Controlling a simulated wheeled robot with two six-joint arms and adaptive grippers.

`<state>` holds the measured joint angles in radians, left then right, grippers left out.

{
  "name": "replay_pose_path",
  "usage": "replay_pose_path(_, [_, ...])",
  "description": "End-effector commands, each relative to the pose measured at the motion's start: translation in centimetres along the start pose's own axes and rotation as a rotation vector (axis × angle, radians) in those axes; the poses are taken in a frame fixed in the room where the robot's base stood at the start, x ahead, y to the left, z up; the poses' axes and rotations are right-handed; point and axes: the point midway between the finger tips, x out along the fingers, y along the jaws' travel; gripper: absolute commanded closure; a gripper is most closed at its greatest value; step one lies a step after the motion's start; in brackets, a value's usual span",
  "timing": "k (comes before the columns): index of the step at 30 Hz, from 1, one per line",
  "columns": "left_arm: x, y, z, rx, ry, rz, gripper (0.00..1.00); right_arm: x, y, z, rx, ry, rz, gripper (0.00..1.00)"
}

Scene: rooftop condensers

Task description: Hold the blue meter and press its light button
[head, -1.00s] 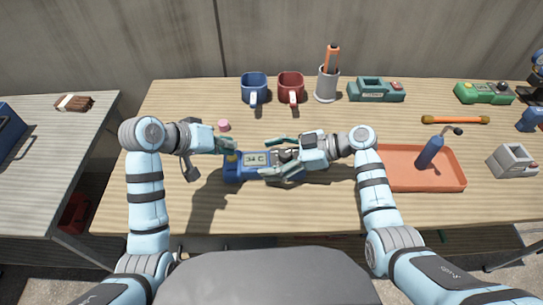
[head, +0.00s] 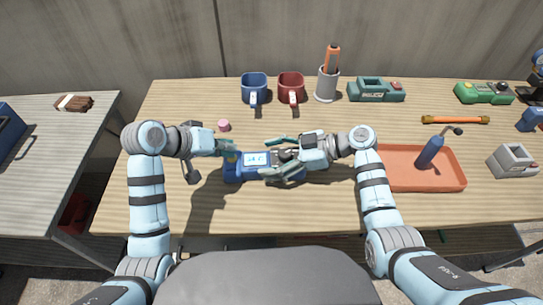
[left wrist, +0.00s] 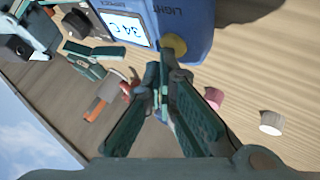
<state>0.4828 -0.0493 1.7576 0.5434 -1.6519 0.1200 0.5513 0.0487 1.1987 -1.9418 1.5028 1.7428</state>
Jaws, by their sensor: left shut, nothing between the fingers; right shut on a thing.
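The blue meter (head: 240,173) lies on the wooden table in front of me, its screen (head: 257,159) lit pale blue. In the left wrist view the meter (left wrist: 188,14) shows the reading "34 C", the word LIGHT and a yellow button (left wrist: 175,44). My right gripper (head: 271,158) is shut on the meter from the right, across its body. My left gripper (head: 231,148) is shut and empty at the meter's left end. In the left wrist view its fingertips (left wrist: 165,62) are at the yellow button's edge; I cannot tell whether they still touch it.
A small pink cylinder (head: 224,125) stands behind my left gripper. Blue (head: 254,86) and red (head: 291,86) mugs, a grey holder (head: 327,84) and a teal device (head: 376,91) stand at the back. An orange tray (head: 448,182) lies to the right. The table's front left is clear.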

Motion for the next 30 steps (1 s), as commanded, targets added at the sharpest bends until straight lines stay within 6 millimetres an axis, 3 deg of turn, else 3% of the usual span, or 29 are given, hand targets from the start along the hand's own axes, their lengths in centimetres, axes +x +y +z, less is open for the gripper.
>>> replay_pose_path(17, [-0.8,0.6,-0.6,0.0,0.0,0.0,1.0,0.0,-0.1,0.1,0.001,-0.002,-0.002,0.74])
replay_pose_path(30, [-4.7,3.4,-3.4,0.001,0.001,0.0,1.0,0.0,-0.1,0.1,0.002,-0.003,-0.002,0.74])
